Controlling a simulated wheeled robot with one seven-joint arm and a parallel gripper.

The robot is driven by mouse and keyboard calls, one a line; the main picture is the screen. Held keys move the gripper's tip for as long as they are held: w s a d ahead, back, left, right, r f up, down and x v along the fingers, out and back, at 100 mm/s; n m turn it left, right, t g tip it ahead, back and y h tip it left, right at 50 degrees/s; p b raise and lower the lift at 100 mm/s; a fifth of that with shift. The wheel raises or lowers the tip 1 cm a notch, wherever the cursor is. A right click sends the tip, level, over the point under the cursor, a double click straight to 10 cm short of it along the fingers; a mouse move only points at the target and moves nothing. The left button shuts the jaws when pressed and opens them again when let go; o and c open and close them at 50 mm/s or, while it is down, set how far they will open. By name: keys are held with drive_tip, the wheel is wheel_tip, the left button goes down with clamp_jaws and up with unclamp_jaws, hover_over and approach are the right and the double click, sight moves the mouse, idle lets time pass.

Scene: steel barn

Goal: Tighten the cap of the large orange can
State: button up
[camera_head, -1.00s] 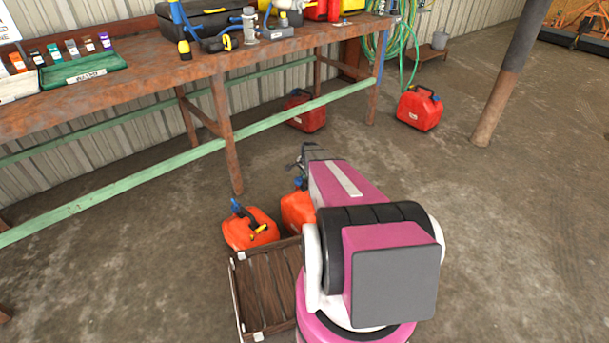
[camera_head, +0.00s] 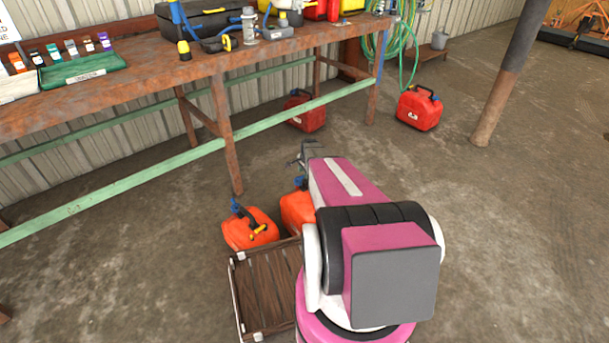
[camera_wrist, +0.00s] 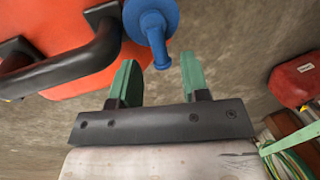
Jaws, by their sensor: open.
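Two orange cans stand on the floor by the crate. The right can (camera_head: 296,210) is partly hidden behind my arm; a bit of blue shows at its top. The left can (camera_head: 250,231) has a blue spout, a dark handle and a yellow piece. In the wrist view an orange can (camera_wrist: 62,32) with a black handle fills the upper left, seemingly the right one. Its blue cap (camera_wrist: 148,16) with a narrow spout shows between and beyond the fingertips. My gripper (camera_wrist: 158,64) is open and empty, its green fingers apart from the cap. In the head view its end (camera_head: 303,154) is small.
A wooden crate (camera_head: 262,290) stands in front of the cans. The workbench (camera_head: 150,83) with tools and its green rail (camera_head: 150,173) are behind. Red cans (camera_head: 419,108) stand farther back. A post (camera_head: 507,75) rises at right; floor there is clear.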

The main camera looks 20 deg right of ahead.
wheel_tip(320, 180, up, 9)
drive_tip(key=s, duration=0.1)
drive_tip(key=shift+s+d+f, duration=0.2)
drive_tip(key=shift+s+d, duration=0.1)
drive_tip(key=shift+s, duration=0.05)
drive_tip(key=shift+a, duration=0.1)
